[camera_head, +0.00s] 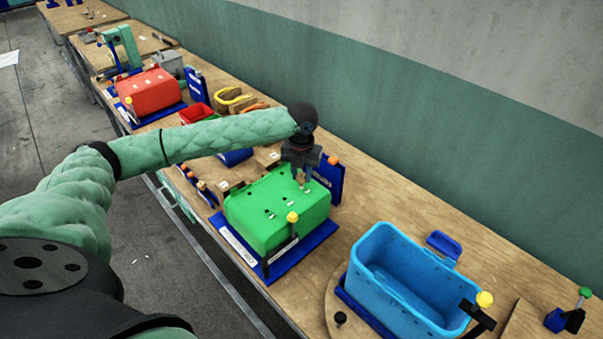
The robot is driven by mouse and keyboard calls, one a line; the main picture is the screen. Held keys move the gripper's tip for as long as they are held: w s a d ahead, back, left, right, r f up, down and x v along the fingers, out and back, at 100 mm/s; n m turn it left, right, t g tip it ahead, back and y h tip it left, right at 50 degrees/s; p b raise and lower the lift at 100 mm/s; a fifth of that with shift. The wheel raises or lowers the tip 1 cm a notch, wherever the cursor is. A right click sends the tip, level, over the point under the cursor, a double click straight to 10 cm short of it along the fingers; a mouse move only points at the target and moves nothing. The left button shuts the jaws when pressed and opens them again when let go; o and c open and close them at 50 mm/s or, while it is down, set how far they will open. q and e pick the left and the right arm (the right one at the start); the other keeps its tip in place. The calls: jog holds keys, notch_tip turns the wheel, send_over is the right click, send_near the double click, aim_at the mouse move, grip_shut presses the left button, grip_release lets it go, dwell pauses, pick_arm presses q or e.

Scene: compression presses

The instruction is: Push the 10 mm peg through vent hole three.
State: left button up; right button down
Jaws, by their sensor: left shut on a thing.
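My left gripper (303,178) reaches in from the left and points down over the far right part of the green box (262,226). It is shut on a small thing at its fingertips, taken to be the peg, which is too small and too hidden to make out. The green box lies with its holed face up on a blue base (301,250). Several small dark holes and pale marks show on that face. I cannot tell which hole is number three, nor whether the peg touches the box. My right gripper is not in view.
A yellow-knobbed clamp (292,217) stands at the green box's front side. A blue bin (405,285) sits at the front right, a red box (150,92) farther back. A blue upright plate (329,178) is close behind the gripper.

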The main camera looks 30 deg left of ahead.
pick_arm(q)
jog(key=shift+f, duration=0.5)
dwell(1.2)
jog(key=shift+r, duration=0.1)
jog(key=shift+r, duration=2.9)
